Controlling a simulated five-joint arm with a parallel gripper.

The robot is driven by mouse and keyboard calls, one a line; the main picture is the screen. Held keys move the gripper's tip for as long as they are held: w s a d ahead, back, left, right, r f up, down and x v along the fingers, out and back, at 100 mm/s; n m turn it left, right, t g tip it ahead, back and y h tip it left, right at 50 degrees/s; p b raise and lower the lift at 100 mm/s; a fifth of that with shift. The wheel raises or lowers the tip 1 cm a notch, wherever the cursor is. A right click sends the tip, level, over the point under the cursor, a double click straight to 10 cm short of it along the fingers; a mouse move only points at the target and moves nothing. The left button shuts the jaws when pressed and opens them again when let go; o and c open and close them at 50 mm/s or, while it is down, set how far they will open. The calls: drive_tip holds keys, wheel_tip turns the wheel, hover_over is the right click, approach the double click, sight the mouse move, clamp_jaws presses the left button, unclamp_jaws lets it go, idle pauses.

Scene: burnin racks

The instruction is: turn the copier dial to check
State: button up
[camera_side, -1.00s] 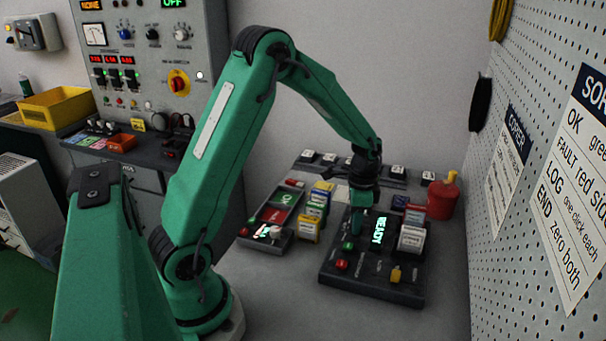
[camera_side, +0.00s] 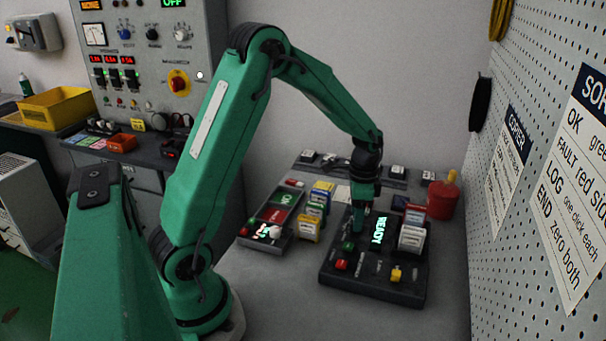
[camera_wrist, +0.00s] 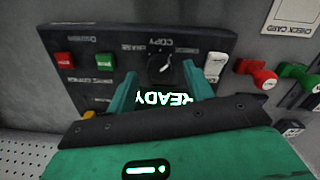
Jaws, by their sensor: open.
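The copier panel is a dark box (camera_side: 345,278) on the grey bench in the side view, with a green lit READY display (camera_side: 379,230). In the wrist view the panel (camera_wrist: 205,38) appears upside down. The copier dial (camera_wrist: 160,68) is a round black knob with a white mark on its face, and upside-down lettering, including COPY, is beside it. My gripper (camera_wrist: 163,84) is open, with one green finger on each side of the dial; I cannot tell whether they touch it. In the side view my gripper (camera_side: 359,217) points down over the panel and hides the dial.
Red button (camera_wrist: 65,60) and green button (camera_wrist: 104,61) sit beside the dial. A second device with coloured keys (camera_side: 278,214) lies to the left. A red canister (camera_side: 442,200) and the pegboard wall (camera_side: 505,250) are at right.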

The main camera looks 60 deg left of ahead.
drive_tip(key=shift+w+a+r, duration=0.1)
drive_tip(key=shift+w+r, duration=0.05)
drive_tip(key=shift+r, duration=2.85)
drive_tip(key=shift+d+r, duration=0.2)
drive_tip(key=shift+r, duration=0.15)
drive_tip(key=s+d+r+n+t, duration=0.3)
drive_tip(key=s+r, duration=0.3)
drive_tip(key=s, duration=0.3)
drive_tip(key=s+d+r+n+t, duration=0.2)
drive_tip(key=s+d+r, duration=0.3)
drive_tip(key=s, duration=0.5)
drive_tip(key=shift+s+d+r+n+t, duration=0.25)
drive_tip(key=shift+d+r+n+t, duration=0.2)
drive_tip(key=shift+d, duration=0.25)
